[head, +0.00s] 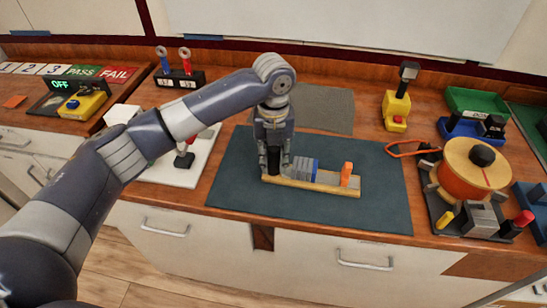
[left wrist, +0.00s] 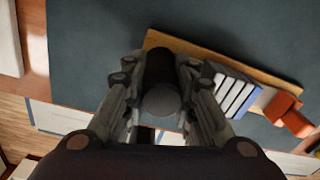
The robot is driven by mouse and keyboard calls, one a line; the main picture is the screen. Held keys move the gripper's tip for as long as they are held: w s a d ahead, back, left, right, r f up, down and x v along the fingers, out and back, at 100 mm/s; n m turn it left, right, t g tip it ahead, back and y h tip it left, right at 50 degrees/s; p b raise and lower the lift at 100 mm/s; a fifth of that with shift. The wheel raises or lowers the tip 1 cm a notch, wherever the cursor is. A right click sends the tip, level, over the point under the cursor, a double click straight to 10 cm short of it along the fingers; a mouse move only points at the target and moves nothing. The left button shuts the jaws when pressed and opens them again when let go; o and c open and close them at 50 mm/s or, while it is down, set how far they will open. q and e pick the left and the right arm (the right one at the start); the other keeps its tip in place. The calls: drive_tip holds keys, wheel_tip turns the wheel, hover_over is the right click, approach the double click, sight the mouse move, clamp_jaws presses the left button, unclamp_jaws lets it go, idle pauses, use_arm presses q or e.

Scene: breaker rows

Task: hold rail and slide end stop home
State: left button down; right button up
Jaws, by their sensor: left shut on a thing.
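The rail (head: 322,188) is a light wooden strip on the dark mat, and it also shows in the left wrist view (left wrist: 205,48). A row of grey breakers with a blue one (head: 308,169) stands on it. The orange end stop (head: 346,175) stands upright toward the rail's right end, with a gap between it and the blue breaker in the head view. It also shows in the left wrist view (left wrist: 287,113). My left gripper (head: 273,168) points down at the rail's left end, shut on a black round post (left wrist: 160,80). The post's foot is hidden. My right gripper is out of view.
The dark mat (head: 235,185) has free room around the rail. An orange spool (head: 470,175) stands at right, a yellow device (head: 397,108) behind. A white board (head: 185,172) lies left, under my left arm. The counter's front edge is close.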

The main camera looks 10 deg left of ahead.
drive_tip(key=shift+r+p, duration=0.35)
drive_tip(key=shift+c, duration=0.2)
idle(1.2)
